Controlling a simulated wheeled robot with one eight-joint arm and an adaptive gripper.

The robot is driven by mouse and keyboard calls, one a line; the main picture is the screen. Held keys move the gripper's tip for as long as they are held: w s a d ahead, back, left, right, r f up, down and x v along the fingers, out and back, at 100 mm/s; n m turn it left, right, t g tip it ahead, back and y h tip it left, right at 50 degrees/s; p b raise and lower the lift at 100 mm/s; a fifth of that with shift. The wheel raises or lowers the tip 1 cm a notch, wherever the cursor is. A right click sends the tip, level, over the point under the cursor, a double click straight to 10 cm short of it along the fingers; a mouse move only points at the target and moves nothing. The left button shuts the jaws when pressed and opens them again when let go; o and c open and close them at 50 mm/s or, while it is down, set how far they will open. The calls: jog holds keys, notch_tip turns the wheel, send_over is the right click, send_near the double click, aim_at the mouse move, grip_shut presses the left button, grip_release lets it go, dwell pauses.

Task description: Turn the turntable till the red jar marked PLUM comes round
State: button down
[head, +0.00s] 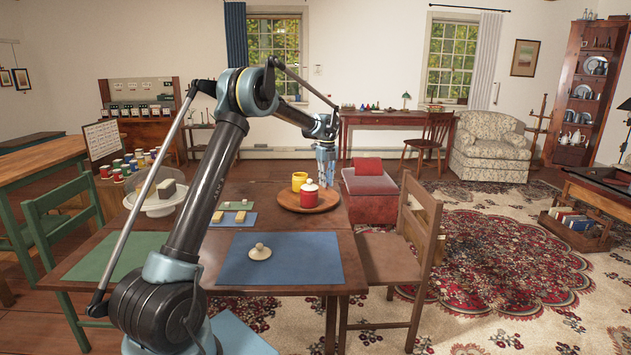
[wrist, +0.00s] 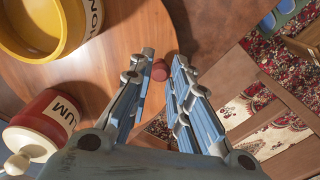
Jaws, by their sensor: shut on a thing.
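The round wooden turntable (head: 331,201) stands on the table's far right part. In the wrist view its board (wrist: 115,55) fills the upper left. My gripper (wrist: 164,60) points down at the turntable's edge, shut on a small red-brown knob (wrist: 160,71).
On the table, a blue mat (head: 305,255) holds a cream lid (head: 260,253). A cake stand with a glass cover (head: 150,205) stands at left, near small trays. A chair (head: 400,250) is close on the right; a green chair (head: 65,225) on the left.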

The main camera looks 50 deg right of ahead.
dwell(0.5)
jog(key=c, duration=1.5)
grip_release()
jog(key=shift+o, duration=0.2)
notch_tip(320, 180, up, 12)
jog(key=shift+w+a, duration=0.1)
